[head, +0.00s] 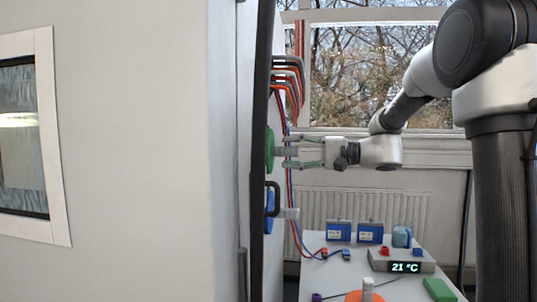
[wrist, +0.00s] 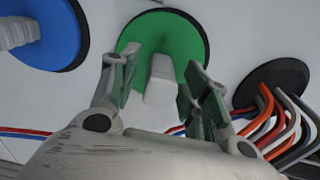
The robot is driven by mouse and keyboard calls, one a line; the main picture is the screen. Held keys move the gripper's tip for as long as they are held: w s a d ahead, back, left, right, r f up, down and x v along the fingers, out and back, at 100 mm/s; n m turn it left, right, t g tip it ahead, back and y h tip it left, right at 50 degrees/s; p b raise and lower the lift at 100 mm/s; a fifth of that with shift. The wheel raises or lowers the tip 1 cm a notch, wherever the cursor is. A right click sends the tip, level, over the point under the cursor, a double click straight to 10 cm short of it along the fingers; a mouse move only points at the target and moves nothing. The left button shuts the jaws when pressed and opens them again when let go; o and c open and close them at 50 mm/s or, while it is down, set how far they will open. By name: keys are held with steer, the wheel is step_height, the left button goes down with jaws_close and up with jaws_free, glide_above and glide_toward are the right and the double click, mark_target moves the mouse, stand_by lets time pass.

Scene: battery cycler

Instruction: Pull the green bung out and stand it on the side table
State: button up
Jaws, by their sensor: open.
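The green bung (head: 270,150) sits in the upright panel at the left in the head view. In the wrist view the green bung (wrist: 188,37) is a green disc with a dark rim and a pale grip sticking out toward me. My gripper (head: 294,152) points left at it, open. In the wrist view my gripper's fingers (wrist: 155,88) stand on either side of the pale grip, with gaps showing. The side table (head: 325,275) is below and to the right, in the head view only.
A blue bung (wrist: 58,42) is beside the green one, lower on the panel. A black port with several cables (wrist: 275,82) is on its other side.

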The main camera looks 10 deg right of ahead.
steer(key=shift+c, duration=0.4)
jaws_close()
steer(key=shift+v, duration=1.1)
steer(key=shift+r+v, duration=0.1)
steer(key=shift+v, duration=1.2)
steer(key=shift+r+v, duration=0.15)
steer(key=shift+v, duration=1.2)
